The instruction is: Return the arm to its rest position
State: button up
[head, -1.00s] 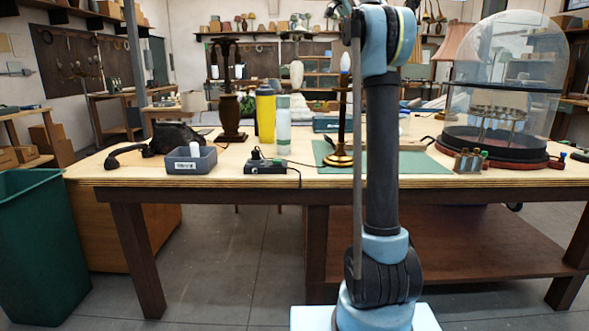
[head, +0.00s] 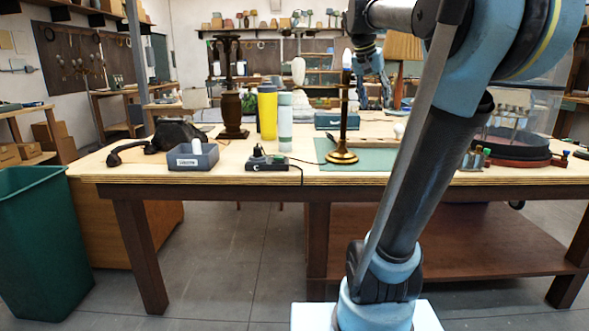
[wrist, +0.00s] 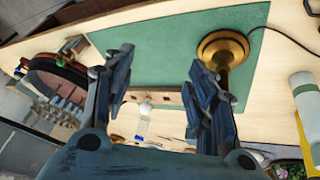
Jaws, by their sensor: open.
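My gripper (head: 373,100) is raised above the workbench, just right of the upper part of the brass lamp (head: 343,152) in the head view. In the wrist view its two fingers (wrist: 162,72) are spread apart with nothing between them. The lamp stands upright on the green mat (head: 385,160), with a pale candle-shaped top. Its round brass base (wrist: 223,52) shows beside one finger in the wrist view, apart from it as far as I can tell. My arm leans up and to the right, then bends back over the bench.
A grey bin (head: 192,158), a small black box (head: 267,162), a yellow bottle (head: 267,112) and a pale bottle (head: 285,122) stand left of the lamp. A dark round base (head: 512,146) with a clear dome is partly behind my arm. A green trash bin (head: 40,240) stands left.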

jog(key=s+a+f+n+y, duration=0.1)
jog(key=s+a+f+n, duration=0.1)
jog(key=s+f, duration=0.6)
jog(key=s+a+f+n+y, duration=0.1)
jog(key=s+f, duration=0.7)
jog(key=f, duration=0.9)
jog(key=s+a+f+n+g+y, duration=0.1)
jog(key=s+a+f+n, duration=0.1)
jog(key=s+f, duration=0.7)
notch_tip(320, 180, down, 3)
jog(key=shift+a+f+n+y, duration=0.2)
jog(key=shift+a+n+y, duration=0.2)
jog(key=shift+a, duration=0.25)
jog(key=shift+w+f, duration=0.2)
jog(key=shift+w, duration=0.25)
jog(key=shift+c, duration=0.6)
